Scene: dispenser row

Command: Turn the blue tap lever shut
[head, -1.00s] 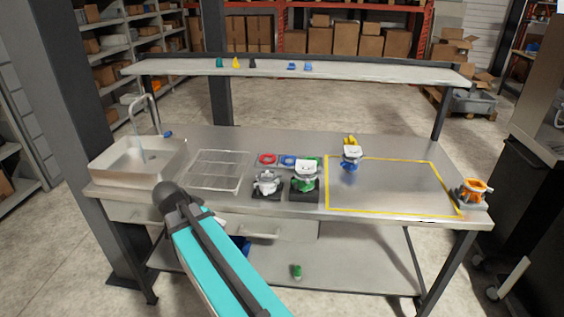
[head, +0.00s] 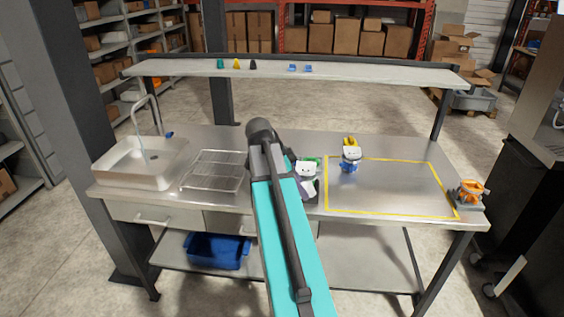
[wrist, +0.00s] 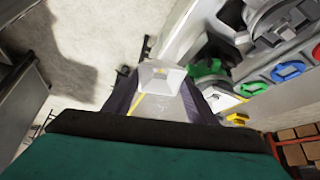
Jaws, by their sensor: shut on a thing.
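The blue tap lever (head: 168,134) is at the base of the sink's curved tap (head: 147,100), on its right side. A pale stream seems to fall from the spout into the sink (head: 128,182). The lever is not seen in the wrist view. My gripper (wrist: 160,92) is shut on a pale tapered container (wrist: 160,76) between its dark fingers. In the head view my arm hides the gripper and the container. The arm's visible end is over the middle of the bench, well right of the lever and apart from it.
A wire rack (head: 215,170) lies between sink and arm. A green-and-white dispenser (head: 307,180) stands just right of my arm, and a blue-and-white one (head: 350,157) farther right. Small coloured pieces (head: 236,64) line the raised shelf (head: 400,76). The yellow-outlined area (head: 390,188) is mostly clear.

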